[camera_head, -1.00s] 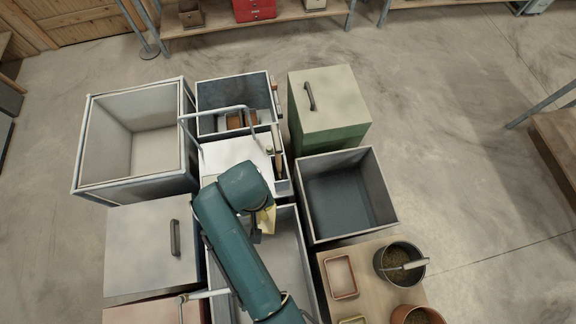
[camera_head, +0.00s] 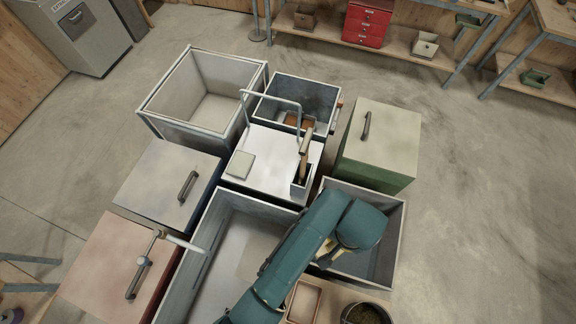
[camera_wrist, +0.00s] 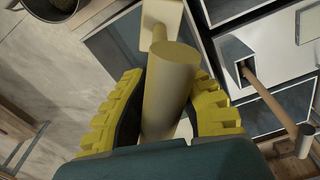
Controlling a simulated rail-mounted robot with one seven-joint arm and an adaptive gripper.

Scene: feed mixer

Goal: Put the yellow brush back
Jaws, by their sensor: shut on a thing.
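My gripper (camera_wrist: 168,92) is shut on the yellow brush (camera_wrist: 172,75). Its pale yellow round handle points toward the wrist camera, and a flat paler part (camera_wrist: 160,22) shows beyond it. In the head view my gripper (camera_head: 326,252) is over the near side of the open grey bin at right, mostly hidden by my wrist; the brush cannot be clearly made out there. A narrow holder (camera_head: 298,188) is at the right edge of the white-topped unit (camera_head: 262,150), with a brown-handled tool (camera_head: 305,142) standing tilted in it. That handle also shows in the wrist view (camera_wrist: 268,98).
A green box with a pale lid (camera_head: 378,140) stands behind the grey bin (camera_head: 398,235). A bent metal rail (camera_head: 268,98) rises over the white unit. A large open trough (camera_head: 232,240) lies at front centre. A bowl (camera_head: 366,313) stands at the front right.

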